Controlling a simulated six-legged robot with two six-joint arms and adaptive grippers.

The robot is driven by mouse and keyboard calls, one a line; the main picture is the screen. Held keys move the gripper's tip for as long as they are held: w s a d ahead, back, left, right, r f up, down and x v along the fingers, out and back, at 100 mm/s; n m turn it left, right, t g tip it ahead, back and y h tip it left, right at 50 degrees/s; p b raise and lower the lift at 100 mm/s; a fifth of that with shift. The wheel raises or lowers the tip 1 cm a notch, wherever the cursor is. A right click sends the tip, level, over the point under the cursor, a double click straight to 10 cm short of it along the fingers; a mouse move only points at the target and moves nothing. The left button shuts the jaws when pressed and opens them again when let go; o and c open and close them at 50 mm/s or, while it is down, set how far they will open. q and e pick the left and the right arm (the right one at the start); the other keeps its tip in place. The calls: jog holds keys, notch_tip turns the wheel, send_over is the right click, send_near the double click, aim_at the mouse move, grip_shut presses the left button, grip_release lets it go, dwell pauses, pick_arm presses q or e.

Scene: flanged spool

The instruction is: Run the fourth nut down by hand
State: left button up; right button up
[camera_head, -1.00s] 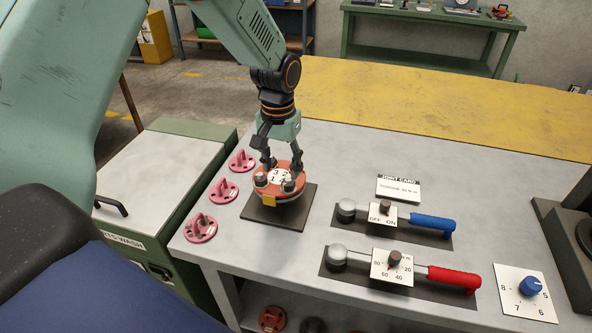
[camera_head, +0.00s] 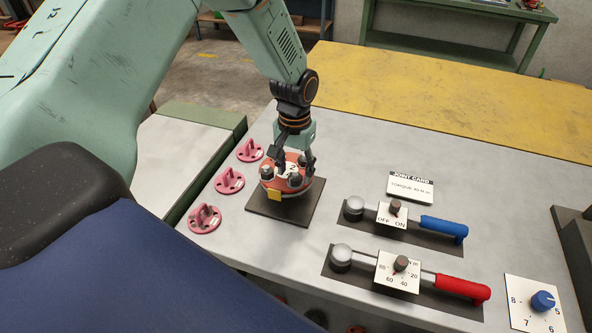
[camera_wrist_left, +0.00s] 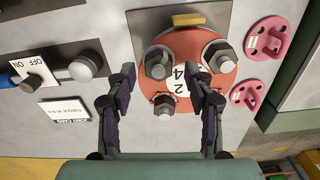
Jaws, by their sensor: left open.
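The spool's red round flange (camera_head: 278,187) sits on a dark square plate (camera_head: 257,205) at the near left of the bench. In the left wrist view the flange (camera_wrist_left: 187,43) carries grey nuts on studs: one at upper left (camera_wrist_left: 157,62), one at upper right (camera_wrist_left: 219,55), one at lower left (camera_wrist_left: 164,105). The lower right of the flange is behind a finger, so a fourth nut cannot be made out. A white numbered label in its middle is partly covered. My left gripper (camera_head: 295,165) is open just over the flange, its fingers (camera_wrist_left: 162,76) apart and apparently empty.
Several pink brackets (camera_head: 229,180) stand left of the plate. To the right lie a blue-handled wrench (camera_head: 440,228) and a red-handled wrench (camera_head: 462,288) with dials.

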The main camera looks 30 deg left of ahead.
pick_arm(q)
jog(key=shift+w+f, duration=0.2)
jog(key=shift+f, duration=0.7)
jog(key=shift+s, duration=0.15)
jog(key=shift+r, duration=0.1)
jog(key=shift+c, duration=0.4)
jog(key=shift+c, duration=0.6)
jog(key=c, duration=0.5)
grip_shut()
